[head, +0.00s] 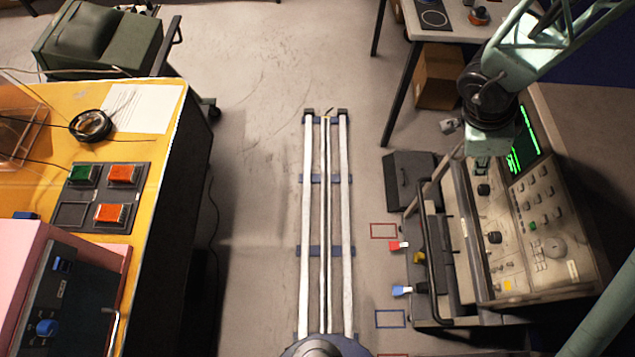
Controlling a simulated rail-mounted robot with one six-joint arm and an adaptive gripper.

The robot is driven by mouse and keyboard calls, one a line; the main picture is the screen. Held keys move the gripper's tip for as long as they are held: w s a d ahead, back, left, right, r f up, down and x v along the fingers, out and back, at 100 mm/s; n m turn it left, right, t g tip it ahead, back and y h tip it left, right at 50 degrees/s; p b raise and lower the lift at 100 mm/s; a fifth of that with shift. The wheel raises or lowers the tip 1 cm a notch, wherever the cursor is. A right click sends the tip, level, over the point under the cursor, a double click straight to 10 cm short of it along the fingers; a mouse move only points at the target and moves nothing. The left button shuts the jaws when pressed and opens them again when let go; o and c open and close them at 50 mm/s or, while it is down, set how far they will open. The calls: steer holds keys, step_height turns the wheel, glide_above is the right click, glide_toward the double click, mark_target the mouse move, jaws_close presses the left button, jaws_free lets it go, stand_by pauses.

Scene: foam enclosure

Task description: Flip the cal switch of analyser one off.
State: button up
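The grey instrument (552,262) with a green-traced screen (523,149) stands at the right, its panel covered with knobs and buttons. I cannot read its labels, so I cannot tell whether it is analyser one or which control is the cal switch. Two dark knobs, an upper one (484,189) and a lower one (494,237), sit on its panel. My gripper (482,168) points down over the panel's upper left part, just above the upper knob in the picture. Its fingers are small and partly hidden by the wrist, and contact cannot be made out.
A metal handle bar (432,265) runs along the instrument's left side. Red (398,246) and blue (402,290) tipped pieces stick out there. A yellow bench (165,120) at left carries push buttons and a pink-cased unit (25,245). A rail (325,215) crosses the mostly clear floor.

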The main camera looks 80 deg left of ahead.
mark_target(482, 217)
steer(key=s+d+n+h, duration=0.1)
steer(key=s+d+n, duration=0.1)
steer(key=d, duration=0.7)
steer(key=shift+s+r, duration=0.15)
steer(key=shift+r, duration=0.25)
steer(key=shift+f, duration=0.1)
steer(key=b+x, duration=0.7)
steer(key=x, duration=0.7)
steer(key=shift+s+d, duration=0.1)
steer(key=shift+c, duration=0.3)
jaws_close()
